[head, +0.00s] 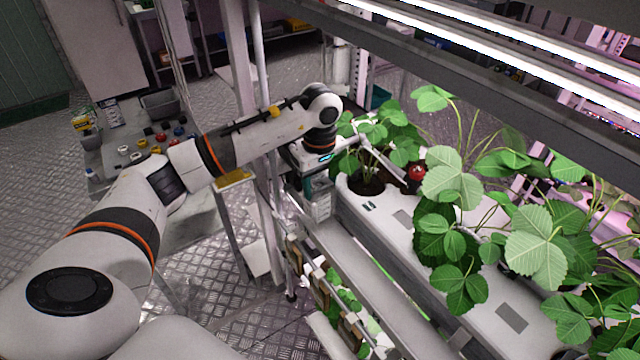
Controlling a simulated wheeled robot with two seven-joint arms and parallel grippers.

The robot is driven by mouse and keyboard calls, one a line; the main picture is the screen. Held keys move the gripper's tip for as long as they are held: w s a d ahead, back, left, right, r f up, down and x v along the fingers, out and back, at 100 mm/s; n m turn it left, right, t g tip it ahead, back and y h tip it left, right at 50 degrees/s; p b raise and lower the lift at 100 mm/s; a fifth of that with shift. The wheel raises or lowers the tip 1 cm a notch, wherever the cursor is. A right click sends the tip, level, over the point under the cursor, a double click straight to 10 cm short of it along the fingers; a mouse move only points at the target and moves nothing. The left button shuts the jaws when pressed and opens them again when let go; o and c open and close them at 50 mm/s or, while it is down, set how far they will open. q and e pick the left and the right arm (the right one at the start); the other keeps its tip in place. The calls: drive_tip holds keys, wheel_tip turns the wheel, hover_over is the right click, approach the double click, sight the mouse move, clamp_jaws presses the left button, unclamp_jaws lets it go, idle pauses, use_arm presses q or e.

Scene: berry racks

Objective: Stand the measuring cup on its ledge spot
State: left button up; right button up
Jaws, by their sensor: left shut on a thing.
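My left arm reaches in from the left, and its gripper (308,186) points down beside the left end of the white planter. It is shut on a pale, see-through measuring cup (319,206), which looks roughly upright. The cup is at the upper end of a long grey ledge (375,290) that runs along the planter's near side. I cannot tell whether the cup's base touches the ledge. The gripper's wrist and the rack post partly hide the fingers. My right gripper is not in view.
Strawberry plants with broad leaves (535,250) and a red berry (417,172) grow from the white planter (400,222) just right of the gripper. A rack post (240,60) stands behind my arm. A cluttered table (110,155) is at the left. The ledge's lower stretch looks clear.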

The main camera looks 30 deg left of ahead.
use_arm(q)
drive_tip(key=shift+f, duration=0.55)
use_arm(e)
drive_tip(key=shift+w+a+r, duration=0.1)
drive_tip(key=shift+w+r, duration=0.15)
use_arm(q)
drive_tip(key=shift+s, duration=0.1)
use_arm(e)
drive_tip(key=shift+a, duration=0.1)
use_arm(q)
drive_tip(key=shift+f+b, duration=0.65)
drive_tip(key=shift+f, duration=0.05)
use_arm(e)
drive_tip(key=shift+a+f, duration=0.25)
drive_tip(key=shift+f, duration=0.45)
use_arm(q)
drive_tip(key=shift+r, duration=0.1)
drive_tip(key=o, duration=0.8)
drive_tip(key=shift+c, duration=0.2)
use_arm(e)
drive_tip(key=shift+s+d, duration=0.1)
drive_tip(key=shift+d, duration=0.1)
